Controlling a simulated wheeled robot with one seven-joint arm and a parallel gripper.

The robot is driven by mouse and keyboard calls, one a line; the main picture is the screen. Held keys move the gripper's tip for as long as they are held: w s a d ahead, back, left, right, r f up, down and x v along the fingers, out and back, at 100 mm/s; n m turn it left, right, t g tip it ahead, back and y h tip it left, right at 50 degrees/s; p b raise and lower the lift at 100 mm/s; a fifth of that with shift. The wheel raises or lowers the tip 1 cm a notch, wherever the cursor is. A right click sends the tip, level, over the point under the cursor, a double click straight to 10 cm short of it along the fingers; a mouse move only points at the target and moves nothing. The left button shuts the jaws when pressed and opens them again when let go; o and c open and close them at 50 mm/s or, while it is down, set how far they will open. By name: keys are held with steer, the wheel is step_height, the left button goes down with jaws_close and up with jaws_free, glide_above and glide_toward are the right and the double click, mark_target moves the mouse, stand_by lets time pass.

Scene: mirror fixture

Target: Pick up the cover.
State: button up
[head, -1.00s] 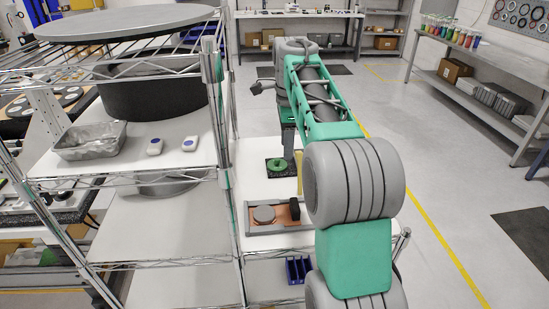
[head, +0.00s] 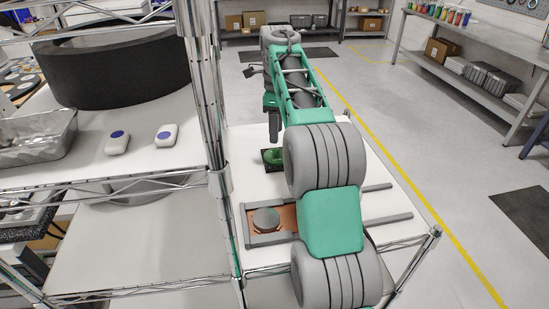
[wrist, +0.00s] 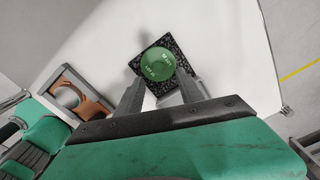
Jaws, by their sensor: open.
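A green round disc with pale lettering, seemingly the cover (wrist: 157,64), lies on a black speckled square pad (wrist: 183,62) in the wrist view. In the head view the cover (head: 281,158) and pad (head: 266,153) are on the white table, partly behind my arm. My gripper (wrist: 160,78) is open, with one finger toward each side of the cover's near edge in the wrist view. In the head view my gripper (head: 274,138) points down over the pad area. Nothing is held between the fingers. I cannot tell the height gap to the cover.
A fixture with a copper-coloured plate (head: 287,217) and a grey round piece (head: 265,219) sits nearer on the table. Grey rails (head: 375,218) run to its right. A wire shelf with a chrome post (head: 206,100) stands close on the left. White table (head: 370,170) is bare to the right.

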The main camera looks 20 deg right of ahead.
mark_target(276, 149)
step_height(276, 149, down, 6)
steer(key=shift+s+a+f, duration=0.1)
steer(key=shift+s+a, duration=0.05)
steer(key=shift+c, duration=0.5)
jaws_close()
